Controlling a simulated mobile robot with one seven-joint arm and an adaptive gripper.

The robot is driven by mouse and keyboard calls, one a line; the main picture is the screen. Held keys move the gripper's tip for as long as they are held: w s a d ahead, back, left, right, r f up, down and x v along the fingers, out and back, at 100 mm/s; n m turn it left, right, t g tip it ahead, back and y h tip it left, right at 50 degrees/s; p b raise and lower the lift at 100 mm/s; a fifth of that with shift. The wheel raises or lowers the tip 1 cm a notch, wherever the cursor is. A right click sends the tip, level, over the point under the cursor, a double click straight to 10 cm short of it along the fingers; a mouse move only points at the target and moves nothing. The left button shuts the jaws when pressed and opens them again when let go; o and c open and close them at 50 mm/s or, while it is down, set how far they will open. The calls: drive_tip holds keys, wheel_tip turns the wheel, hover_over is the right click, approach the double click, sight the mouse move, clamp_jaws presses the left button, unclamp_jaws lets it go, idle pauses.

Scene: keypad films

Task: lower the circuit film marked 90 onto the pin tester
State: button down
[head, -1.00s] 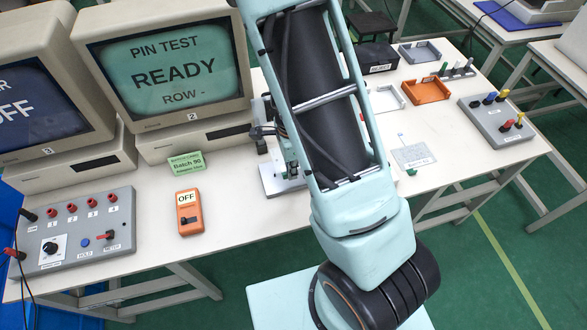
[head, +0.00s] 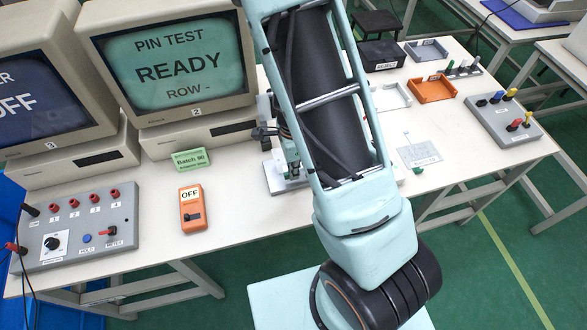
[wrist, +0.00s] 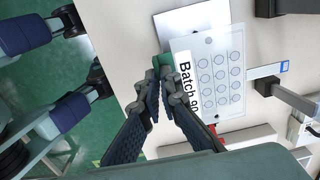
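The circuit film marked Batch 90 (wrist: 215,75), a clear sheet with rows of circles, shows in the wrist view. My gripper (wrist: 161,78) has its fingertips closed on the green tab (wrist: 160,62) at the film's edge. The film partly overlaps a white plate (wrist: 188,20); I cannot tell the gap between them. In the head view the pin tester, with a pale base (head: 280,183), is mostly hidden behind my arm.
Another film (head: 420,155) with a green tab lies on the table to the right. An orange switch box (head: 192,210) reading OFF and a green Batch 90 card (head: 190,159) are left. The monitor (head: 170,60) reads PIN TEST READY. Dark bars (wrist: 285,95) stand beside the film.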

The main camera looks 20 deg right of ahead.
drive_tip(key=shift+f+b, duration=1.5)
drive_tip(key=shift+f, duration=0.55)
drive_tip(key=shift+f+b, duration=0.95)
drive_tip(key=shift+f, duration=0.45)
drive_tip(key=c, duration=2.1)
unclamp_jaws()
drive_tip(key=shift+r, duration=0.1)
wheel_tip(320, 180, up, 12)
